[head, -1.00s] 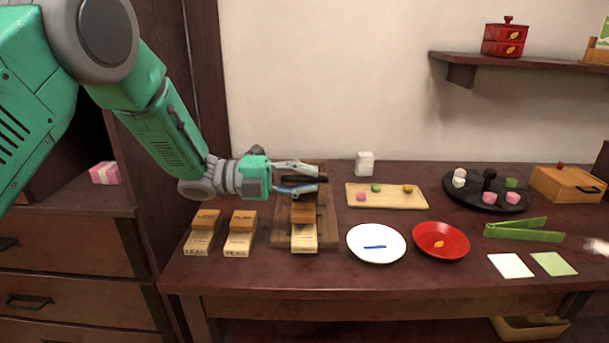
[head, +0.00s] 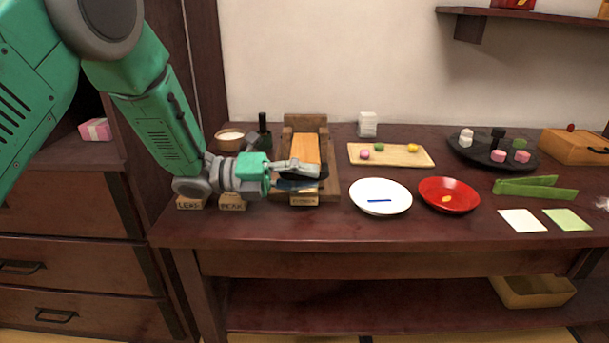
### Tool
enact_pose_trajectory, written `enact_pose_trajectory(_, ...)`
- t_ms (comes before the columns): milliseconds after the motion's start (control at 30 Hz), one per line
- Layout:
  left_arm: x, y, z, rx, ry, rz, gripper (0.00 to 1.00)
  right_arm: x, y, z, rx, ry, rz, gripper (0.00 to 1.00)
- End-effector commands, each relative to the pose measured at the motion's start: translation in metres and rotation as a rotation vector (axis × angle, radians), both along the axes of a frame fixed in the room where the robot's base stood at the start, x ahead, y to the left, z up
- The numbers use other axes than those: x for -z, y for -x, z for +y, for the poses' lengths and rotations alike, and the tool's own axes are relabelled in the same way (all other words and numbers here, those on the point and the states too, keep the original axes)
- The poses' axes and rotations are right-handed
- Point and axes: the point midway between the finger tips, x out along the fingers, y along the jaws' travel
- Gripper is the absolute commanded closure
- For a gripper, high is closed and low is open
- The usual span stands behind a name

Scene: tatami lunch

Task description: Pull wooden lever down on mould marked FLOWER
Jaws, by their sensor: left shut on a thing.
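The mould at the end of the row (head: 304,199) sits on a dark wooden press base (head: 332,185). Its front label is too small to read surely. The wooden lever (head: 306,150) lies forward and low over the press, sloping from the rear post to the front. My left gripper (head: 308,178) is shut on the dark handle at the lever's front end, just above the mould, and hides part of both. Two more labelled moulds stand to the left, one (head: 190,203) and another (head: 232,202), partly hidden by my gripper and wrist. My right gripper is out of view.
A white plate (head: 357,198) and a red plate (head: 472,198) stand close to the right of the press. A wooden board (head: 388,160) with small sweets lies behind them. A bowl (head: 229,138) and a dark bottle (head: 264,131) stand behind my wrist.

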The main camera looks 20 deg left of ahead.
Motion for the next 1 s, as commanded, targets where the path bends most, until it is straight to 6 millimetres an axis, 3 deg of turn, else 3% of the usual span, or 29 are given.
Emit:
enact_pose_trajectory(233, -0.001, 0.002, -0.006, 0.013, 0.004, 0.001, 1.0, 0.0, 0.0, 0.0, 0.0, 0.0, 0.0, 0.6)
enact_pose_trajectory(300, -0.001, 0.002, -0.005, 0.013, 0.004, 0.001, 0.68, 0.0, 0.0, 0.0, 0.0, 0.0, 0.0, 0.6)
enact_pose_trajectory(333, -0.001, 0.002, -0.005, 0.012, 0.004, 0.001, 0.66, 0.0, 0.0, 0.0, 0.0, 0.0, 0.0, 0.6)
enact_pose_trajectory(733, 0.001, 0.002, 0.01, 0.003, 0.007, 0.001, 0.66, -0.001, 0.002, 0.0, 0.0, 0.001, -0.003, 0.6)
enact_pose_trajectory(1000, 0.0, 0.016, 0.058, 0.003, 0.005, 0.001, 0.66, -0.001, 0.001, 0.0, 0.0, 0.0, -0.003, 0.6)
